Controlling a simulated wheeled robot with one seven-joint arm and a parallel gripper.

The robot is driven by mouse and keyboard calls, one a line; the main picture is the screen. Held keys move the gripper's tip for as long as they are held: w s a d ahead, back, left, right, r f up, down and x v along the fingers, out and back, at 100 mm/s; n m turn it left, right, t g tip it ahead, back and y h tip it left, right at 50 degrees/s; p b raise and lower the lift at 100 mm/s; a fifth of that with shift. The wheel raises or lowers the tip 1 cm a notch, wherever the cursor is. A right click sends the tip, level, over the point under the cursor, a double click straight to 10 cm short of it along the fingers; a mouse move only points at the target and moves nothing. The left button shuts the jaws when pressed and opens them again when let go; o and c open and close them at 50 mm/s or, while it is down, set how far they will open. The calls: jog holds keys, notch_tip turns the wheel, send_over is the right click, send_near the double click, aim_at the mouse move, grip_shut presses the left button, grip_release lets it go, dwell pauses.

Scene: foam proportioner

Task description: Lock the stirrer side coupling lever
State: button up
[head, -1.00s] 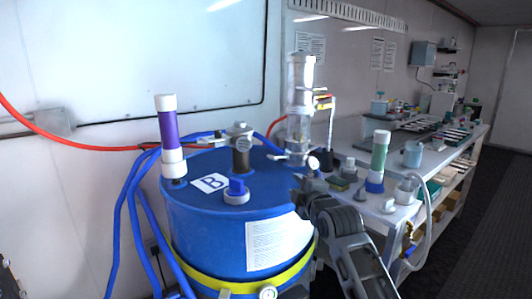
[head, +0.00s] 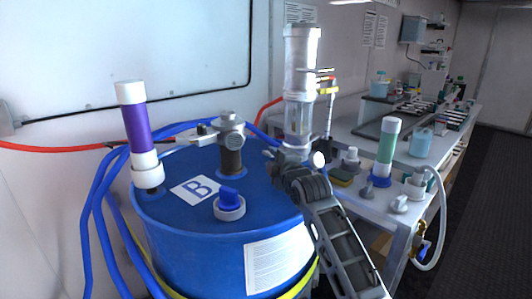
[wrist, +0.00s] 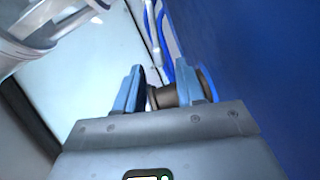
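The blue drum marked B (head: 190,255) fills the lower middle of the head view. On its lid stands a brown post (head: 231,162) with a grey coupling (head: 229,130) on top, with small lever-like parts at its left by the red hose. A clear cylinder (head: 299,110) rises at the lid's right rear. My arm reaches the cylinder's base from the lower right; my gripper is not clearly visible there. In the wrist view my gripper (wrist: 160,88) is open, fingers apart, with the brown post (wrist: 182,94) showing between and beyond them. I cannot tell whether they touch it, nor the lever's position.
A red hose (head: 60,148) and blue hoses (head: 98,215) run at the left. A bench (head: 385,195) with a green cylinder (head: 387,145) stands at the right.

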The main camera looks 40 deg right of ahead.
aim_at(269, 156)
jog(key=shift+x, duration=2.55)
grip_shut()
